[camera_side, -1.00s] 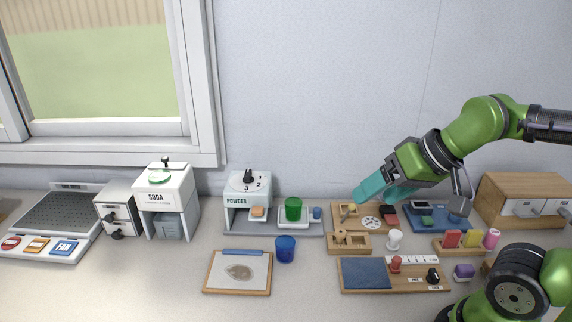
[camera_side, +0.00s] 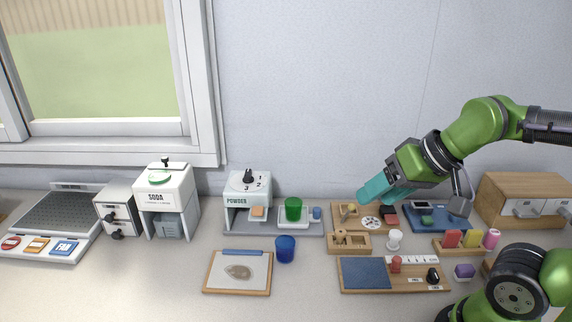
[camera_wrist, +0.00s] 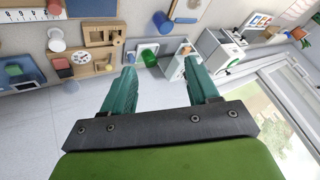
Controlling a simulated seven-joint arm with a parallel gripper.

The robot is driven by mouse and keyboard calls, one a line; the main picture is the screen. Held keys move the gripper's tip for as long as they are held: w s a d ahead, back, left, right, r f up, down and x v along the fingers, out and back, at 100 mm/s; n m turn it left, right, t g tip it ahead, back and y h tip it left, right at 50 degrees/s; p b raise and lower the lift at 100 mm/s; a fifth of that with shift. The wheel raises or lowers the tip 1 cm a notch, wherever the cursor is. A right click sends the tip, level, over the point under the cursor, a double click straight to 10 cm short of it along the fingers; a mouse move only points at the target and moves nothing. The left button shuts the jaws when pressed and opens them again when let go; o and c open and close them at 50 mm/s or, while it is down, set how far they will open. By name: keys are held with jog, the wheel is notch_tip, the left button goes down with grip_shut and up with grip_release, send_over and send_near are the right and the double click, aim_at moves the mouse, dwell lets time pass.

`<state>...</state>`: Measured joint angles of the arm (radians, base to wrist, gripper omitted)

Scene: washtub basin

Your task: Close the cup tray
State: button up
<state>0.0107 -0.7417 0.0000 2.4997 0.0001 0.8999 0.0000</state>
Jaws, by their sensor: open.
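A green cup (camera_side: 293,209) stands on a small white tray (camera_side: 306,222) beside the powder dispenser (camera_side: 247,190), over its grey base. The tray looks like the cup tray, and I cannot tell how far out it is. My gripper (camera_side: 370,192) is to the right of the cup and higher, above the wooden boards, touching nothing that I can see. In the wrist view my gripper (camera_wrist: 160,62) is open and empty, its teal fingers apart. The green cup (camera_wrist: 149,56) shows beyond and between the fingertips.
A blue cup (camera_side: 285,249) stands in front of the dispenser base, and a clipboard (camera_side: 216,284) lies nearby. Wooden boards with small parts (camera_side: 341,245) lie below my gripper. The soda dispenser (camera_side: 166,196) is at left.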

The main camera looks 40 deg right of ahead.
jog(key=w+d+f+m+g, duration=0.1)
jog(key=w+d+m, duration=0.1)
jog(key=w+d+f+m+g, duration=0.1)
jog(key=w+d+f+m, duration=0.1)
jog(key=w+d, duration=0.1)
jog(key=w+d+f+m+g, duration=0.1)
jog(key=w+d+m, duration=0.1)
jog(key=d, duration=0.1)
jog(key=shift+w+d+f, duration=0.1)
jog(key=shift+w+f, duration=0.2)
jog(key=shift+w, duration=0.1)
grip_shut()
jog(key=w+d+f+m+g+y, duration=0.2)
jog(key=w+d+f+m, duration=0.4)
jog(key=w+d+m, duration=0.6)
jog(key=a+f, duration=0.1)
jog(key=f, duration=0.2)
jog(key=s+a+f+m, duration=0.1)
jog(key=f, duration=0.2)
jog(key=a+f+m, duration=0.1)
jog(key=a+f, duration=0.1)
jog(key=f, duration=0.1)
jog(key=shift+s+f, duration=0.15)
jog(key=shift+w+a, duration=0.75)
jog(key=shift+a, duration=0.35)
jog(key=shift+w+a, duration=0.35)
jog(key=shift+a, duration=0.2)
